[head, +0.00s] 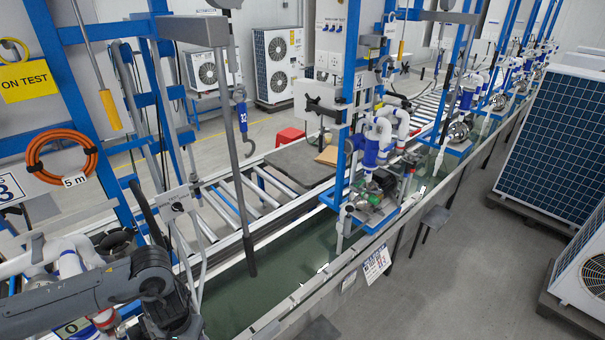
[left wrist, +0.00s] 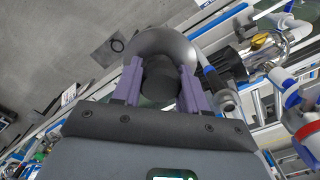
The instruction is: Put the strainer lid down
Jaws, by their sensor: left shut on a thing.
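In the left wrist view, the strainer lid (left wrist: 165,39) is a round grey disc with a dark round knob (left wrist: 159,82). My left gripper (left wrist: 160,72) has its two purple fingers on either side of this knob and is shut on it. The lid lies beyond the fingertips; whether its underside touches anything is hidden. A shiny metal pump body with a dark cylindrical part (left wrist: 226,65) is to its right. In the head view, my left arm comes in at the lower left and its fingers and the lid are hidden. My right gripper is in neither view.
In the head view, white and blue pipes (head: 75,262) stand close around my left arm. A blue frame post (head: 75,90) rises behind it. A grey hanging pole (head: 240,150) stands to its right. A green channel (head: 285,265) runs alongside, with a pump station (head: 372,192) farther right.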

